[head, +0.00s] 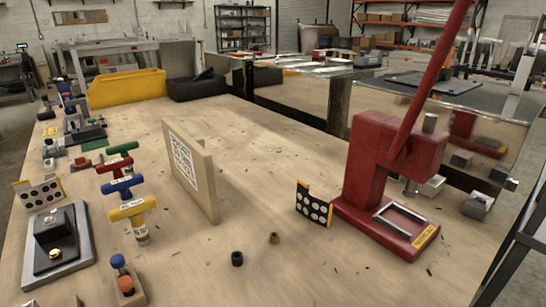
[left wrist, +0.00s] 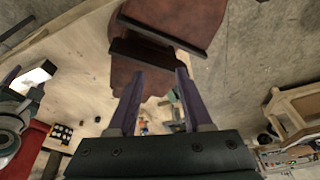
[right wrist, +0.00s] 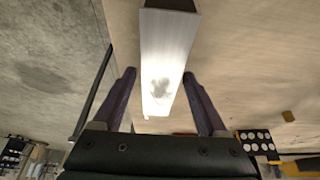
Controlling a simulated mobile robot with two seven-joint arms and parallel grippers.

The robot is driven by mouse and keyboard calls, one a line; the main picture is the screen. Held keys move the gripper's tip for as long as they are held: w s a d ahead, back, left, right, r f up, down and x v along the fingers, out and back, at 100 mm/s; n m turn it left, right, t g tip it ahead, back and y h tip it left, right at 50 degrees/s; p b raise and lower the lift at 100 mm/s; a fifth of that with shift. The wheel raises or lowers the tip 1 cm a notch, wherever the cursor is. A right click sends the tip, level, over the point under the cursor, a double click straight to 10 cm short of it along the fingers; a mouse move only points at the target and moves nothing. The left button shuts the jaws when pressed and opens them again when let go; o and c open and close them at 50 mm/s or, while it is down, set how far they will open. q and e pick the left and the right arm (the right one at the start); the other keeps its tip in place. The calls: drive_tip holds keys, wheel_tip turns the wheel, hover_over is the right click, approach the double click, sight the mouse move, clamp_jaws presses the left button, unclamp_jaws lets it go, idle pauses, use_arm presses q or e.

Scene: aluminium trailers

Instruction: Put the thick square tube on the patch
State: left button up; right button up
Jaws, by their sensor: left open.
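A bright square-section metal tube (right wrist: 165,50) shows in the right wrist view, long and pale. I cannot tell if it is the thick one. My right gripper (right wrist: 158,76) is open, its purple fingers apart, with the tube in view between and beyond the tips; I see no grip on it. My left gripper (left wrist: 160,75) is open and empty, facing a dark red-brown piece with black bars (left wrist: 165,45). Neither gripper shows in the head view. Short metal tube pieces (head: 478,206) lie at the right table edge there. I cannot identify the patch for certain; a small green flat piece (head: 94,145) lies at the left.
A red press (head: 370,170) stands at the right of the wooden table (head: 260,130). An upright board with a printed square (head: 205,180) stands mid-table. T-handled tools (head: 130,208) and blocks line the left. A yellow bin (head: 126,88) sits at the back.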

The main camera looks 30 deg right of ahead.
drive_tip(key=shift+r, duration=0.35)
drive_tip(key=s+r+n+t+y+p, duration=0.1)
drive_tip(key=r+n+p, duration=0.2)
drive_tip(key=r+n, duration=0.3)
drive_tip(key=s+a+r+n+t+y+p, duration=0.1)
drive_tip(key=r+n+p, duration=0.3)
drive_tip(key=r, duration=0.7)
drive_tip(key=s+r+n+t+y+p, duration=0.1)
drive_tip(key=r+n+y+p, duration=0.1)
drive_tip(key=r+n, duration=0.6)
drive_tip(key=shift+s+a+r+n+y+p, duration=0.25)
drive_tip(key=shift+r+n+p, duration=0.2)
drive_tip(key=shift+p, duration=0.25)
